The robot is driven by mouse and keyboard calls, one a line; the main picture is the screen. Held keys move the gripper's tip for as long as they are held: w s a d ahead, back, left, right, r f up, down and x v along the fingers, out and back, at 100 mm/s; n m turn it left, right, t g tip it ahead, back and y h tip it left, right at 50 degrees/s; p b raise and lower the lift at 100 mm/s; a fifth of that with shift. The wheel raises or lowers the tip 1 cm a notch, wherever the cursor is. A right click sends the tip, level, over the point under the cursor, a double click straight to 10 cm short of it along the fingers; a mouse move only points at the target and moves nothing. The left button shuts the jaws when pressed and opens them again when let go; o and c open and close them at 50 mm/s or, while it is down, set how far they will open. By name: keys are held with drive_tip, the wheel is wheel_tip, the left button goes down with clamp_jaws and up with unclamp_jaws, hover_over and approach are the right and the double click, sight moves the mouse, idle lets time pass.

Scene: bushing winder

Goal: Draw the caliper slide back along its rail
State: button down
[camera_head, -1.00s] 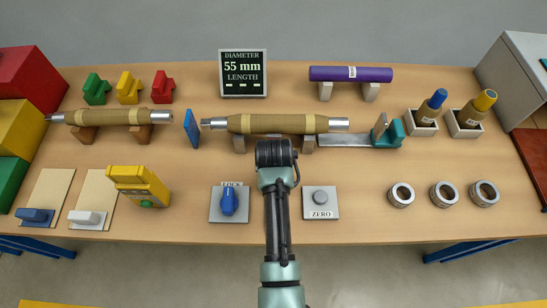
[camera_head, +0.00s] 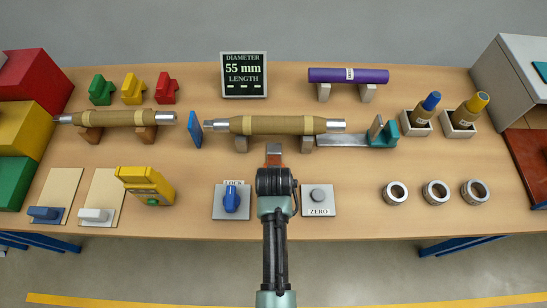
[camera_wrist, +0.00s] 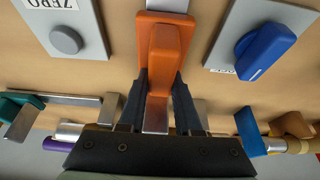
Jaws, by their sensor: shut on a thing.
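An orange block with a raised grip (camera_wrist: 165,25) sits on a narrow metal rail (camera_wrist: 156,118) that runs front to back on the table. My gripper (camera_wrist: 160,76) is shut on this orange block, one dark finger on each side. In the head view the block (camera_head: 274,160) shows only partly, beyond my wrist, which hides the fingers. The caliper has a blue jaw (camera_head: 195,130) at the left and a teal block (camera_head: 384,138) on a grey bar (camera_head: 342,141) at the right. A brown wrapped bushing (camera_head: 270,125) lies between them.
The lock plate with a blue knob (camera_head: 232,200) is left of my wrist, and the zero button plate (camera_head: 318,200) is close on its right. Several metal rings (camera_head: 435,192) stand at the right. The display (camera_head: 244,75) reads 55 mm diameter and dashes for length.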

drive_tip(key=shift+s+p, duration=1)
drive_tip(key=shift+s, duration=0.6)
drive_tip(key=c, duration=1)
unclamp_jaws()
drive_tip(key=shift+f, duration=0.1)
drive_tip(key=o, duration=0.5)
